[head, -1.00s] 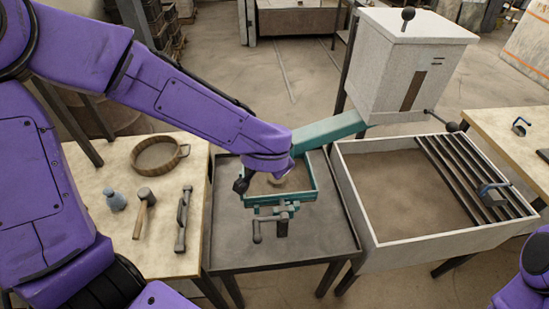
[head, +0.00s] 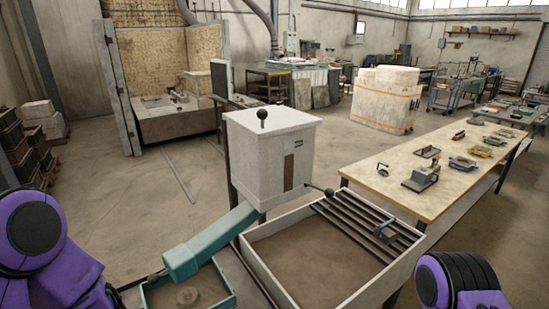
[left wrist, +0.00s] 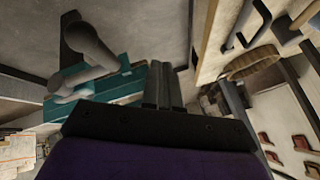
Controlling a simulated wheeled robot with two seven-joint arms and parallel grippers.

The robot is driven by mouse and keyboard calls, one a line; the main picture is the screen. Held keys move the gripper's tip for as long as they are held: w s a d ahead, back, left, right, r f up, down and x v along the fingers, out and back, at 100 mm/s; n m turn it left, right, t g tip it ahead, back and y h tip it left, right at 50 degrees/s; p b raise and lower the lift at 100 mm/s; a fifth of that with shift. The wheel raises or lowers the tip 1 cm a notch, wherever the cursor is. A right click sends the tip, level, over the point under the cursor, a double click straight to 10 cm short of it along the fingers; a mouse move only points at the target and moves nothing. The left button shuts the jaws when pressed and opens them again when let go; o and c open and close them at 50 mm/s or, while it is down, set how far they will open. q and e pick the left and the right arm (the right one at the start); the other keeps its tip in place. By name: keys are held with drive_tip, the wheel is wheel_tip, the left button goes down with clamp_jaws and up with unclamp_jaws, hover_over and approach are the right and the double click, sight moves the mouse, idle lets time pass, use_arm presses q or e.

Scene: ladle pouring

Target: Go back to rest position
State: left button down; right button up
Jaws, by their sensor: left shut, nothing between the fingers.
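My left gripper (left wrist: 163,84) shows in the left wrist view with its two fingers together and nothing between them. Behind it there is a teal frame (left wrist: 125,86) with a grey handle (left wrist: 88,42); the fingers look apart from it, though the distance is hard to judge. In the head view my left arm shows only at the lower left and my right arm only at the lower right; both grippers are outside that view. The teal frame (head: 232,303) with a round patch inside shows at the bottom of the head view, below the teal chute (head: 215,238).
A white box-shaped hopper (head: 268,160) stands behind a sand tray (head: 262,262) with dark bars (head: 365,232). A long workbench (head: 405,190) with several tools is at the right. The left wrist view shows a wooden sieve ring (left wrist: 255,65). Open floor lies at the left.

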use_arm(q)
drive_tip(key=s+f+n+g+h+b, duration=0.1)
drive_tip(key=s+f+n, duration=0.2)
drive_tip(key=s+f, duration=0.4)
drive_tip(key=s+f+n+g+h, duration=0.1)
drive_tip(key=s+f+n, duration=0.1)
drive_tip(key=s+f, duration=0.5)
wheel_tip(320, 180, down, 10)
drive_tip(key=s+b, duration=0.1)
drive_tip(key=b, duration=1.2)
drive_tip(key=shift+a+f, duration=0.2)
drive_tip(key=shift+a, duration=0.15)
drive_tip(key=shift+s, duration=0.15)
